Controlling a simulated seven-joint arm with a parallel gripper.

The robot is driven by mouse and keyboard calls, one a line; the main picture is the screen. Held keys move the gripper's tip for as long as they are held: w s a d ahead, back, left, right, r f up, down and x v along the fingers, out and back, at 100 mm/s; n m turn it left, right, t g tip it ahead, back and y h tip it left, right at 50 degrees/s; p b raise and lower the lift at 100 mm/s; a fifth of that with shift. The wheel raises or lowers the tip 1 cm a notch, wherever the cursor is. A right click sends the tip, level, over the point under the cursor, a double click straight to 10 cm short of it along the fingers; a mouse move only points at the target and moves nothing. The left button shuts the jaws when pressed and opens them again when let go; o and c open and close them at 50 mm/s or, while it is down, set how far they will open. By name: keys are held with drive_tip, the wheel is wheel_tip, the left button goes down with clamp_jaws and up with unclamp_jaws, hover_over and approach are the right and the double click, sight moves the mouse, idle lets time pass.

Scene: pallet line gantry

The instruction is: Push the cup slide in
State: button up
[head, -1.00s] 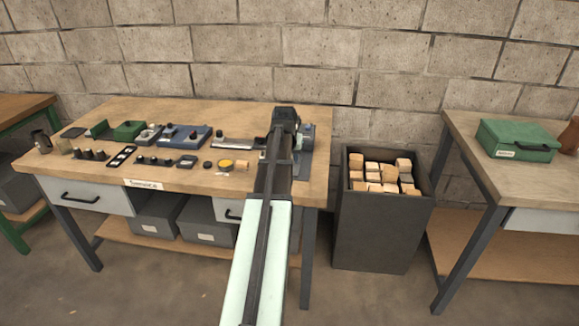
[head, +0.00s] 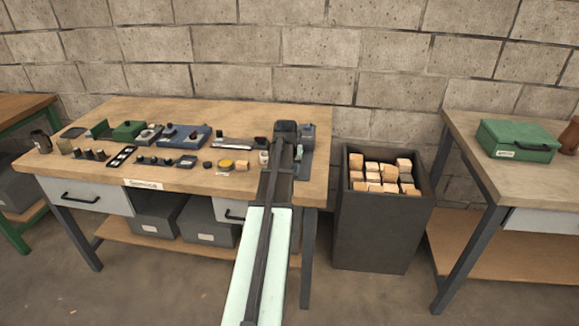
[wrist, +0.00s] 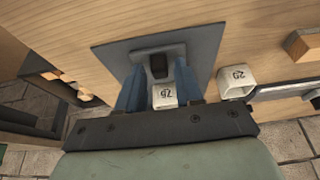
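The cup slide stands on a dark grey plate (wrist: 112,52) on the bench. It has a black block (wrist: 157,66) at its middle. A small white cup with a number (wrist: 164,96) sits nearer my gripper, between two blue upright pieces. A second numbered white cup (wrist: 236,83) stands to the right, off the plate. My gripper's dark body spans the lower wrist view, close over the slide. In the head view my arm covers most of the slide; its blue-grey part (head: 308,132) shows at the right.
The wooden bench (head: 225,112) carries several small fixtures left of my arm, including a blue box (head: 185,137) and a yellow disc (head: 227,164). A dark bin (head: 375,225) of wooden blocks stands right of the bench. A green case (head: 518,140) lies on the right table.

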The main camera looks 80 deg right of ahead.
clamp_jaws()
drive_tip(key=shift+d, duration=0.1)
idle(0.3)
drive_tip(key=d, duration=0.8)
drive_tip(key=shift+r, duration=0.1)
drive_tip(key=shift+o, duration=1.1)
unclamp_jaws()
drive_tip(key=shift+a, duration=0.1)
drive_tip(key=v, duration=1.3)
drive_tip(key=shift+a+r, duration=0.2)
drive_tip(key=shift+r, duration=0.05)
